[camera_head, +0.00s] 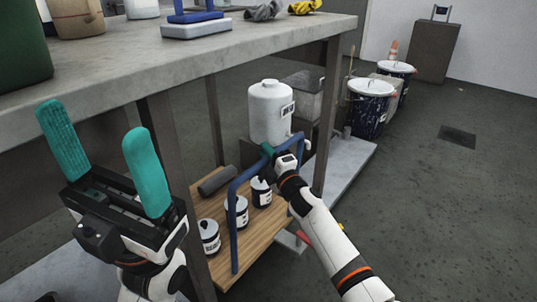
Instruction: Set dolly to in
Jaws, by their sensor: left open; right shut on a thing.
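The dolly (223,266) has a flat wooden deck and a tall blue bar handle (233,222). It is low down beside and partly beneath the workbench. Several small white-and-dark cans (236,212) and a dark grey roll (217,181) are on its deck. My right gripper (267,150) is shut on the top of the blue handle, near its far end; its fingertips are mostly hidden. My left gripper (92,125) has two teal fingers held wide apart and empty, in front of the bench at the left, away from the dolly.
The workbench (240,48) overhangs the dolly, its metal legs (327,115) close by. A white jug (270,112) stands behind the dolly. A low grey slab (348,162) lies beyond. Lidded drums (368,108) stand farther back. The floor at right is clear.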

